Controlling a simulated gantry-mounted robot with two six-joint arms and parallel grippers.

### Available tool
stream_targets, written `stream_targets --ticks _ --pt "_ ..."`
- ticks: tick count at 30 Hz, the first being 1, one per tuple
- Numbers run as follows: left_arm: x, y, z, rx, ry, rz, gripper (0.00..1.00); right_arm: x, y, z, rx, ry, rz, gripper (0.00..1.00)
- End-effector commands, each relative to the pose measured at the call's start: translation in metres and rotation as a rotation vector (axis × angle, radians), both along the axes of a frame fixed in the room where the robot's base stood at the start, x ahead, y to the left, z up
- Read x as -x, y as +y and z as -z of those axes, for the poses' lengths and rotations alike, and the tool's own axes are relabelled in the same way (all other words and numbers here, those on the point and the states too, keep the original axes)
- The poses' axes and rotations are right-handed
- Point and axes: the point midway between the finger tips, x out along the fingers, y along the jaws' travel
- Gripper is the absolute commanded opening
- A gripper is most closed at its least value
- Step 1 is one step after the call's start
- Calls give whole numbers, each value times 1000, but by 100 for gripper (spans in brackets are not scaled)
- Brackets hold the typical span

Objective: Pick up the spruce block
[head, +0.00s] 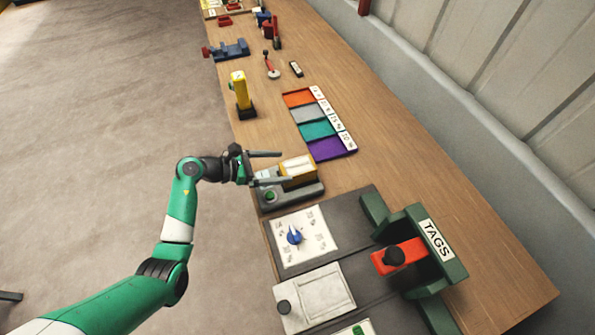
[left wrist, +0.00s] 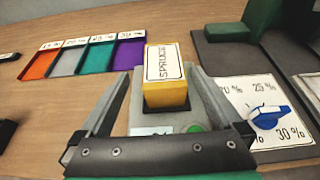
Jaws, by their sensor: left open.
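The spruce block (head: 298,172) is a yellow block with a white label on top. It rests on a grey device (head: 292,195) with a green button on the bench. In the left wrist view the block (left wrist: 167,95) reads "SPRUCE" and stands between and beyond the two fingers. My left gripper (head: 278,167) is open and empty, with its fingers pointing toward the block. It also shows in the left wrist view (left wrist: 158,85), with one finger on each side of the block. Whether a finger touches the block cannot be told. My right gripper is not in view.
A tray with orange, grey, teal and purple compartments (head: 327,148) lies behind the device. A dark panel with a blue dial (head: 295,237) and a green "TAGS" holder (head: 437,240) is nearer. A yellow upright tool (head: 241,92) stands near the bench's left edge.

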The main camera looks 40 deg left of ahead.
Motion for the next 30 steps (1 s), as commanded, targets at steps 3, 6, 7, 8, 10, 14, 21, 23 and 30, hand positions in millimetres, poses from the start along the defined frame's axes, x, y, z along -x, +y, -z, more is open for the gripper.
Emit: stream_targets --ticks 3,6,7,8,10,14,21,23,30 --pt "-16 -13 8 -1 -1 5 100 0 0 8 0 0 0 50" --pt "-29 -21 14 -1 0 4 100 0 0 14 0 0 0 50" --pt "-32 -22 16 0 0 3 100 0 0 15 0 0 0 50" --pt "-34 -23 16 0 0 2 100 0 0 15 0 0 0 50" --pt "-37 -24 16 0 0 1 100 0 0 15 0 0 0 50" --pt "-37 -24 16 0 0 0 100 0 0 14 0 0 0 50" --pt "-37 -24 15 0 0 0 66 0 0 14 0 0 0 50" --pt "-37 -24 15 0 0 0 55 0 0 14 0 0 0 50" --pt "-37 -24 15 0 0 0 12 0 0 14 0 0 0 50"
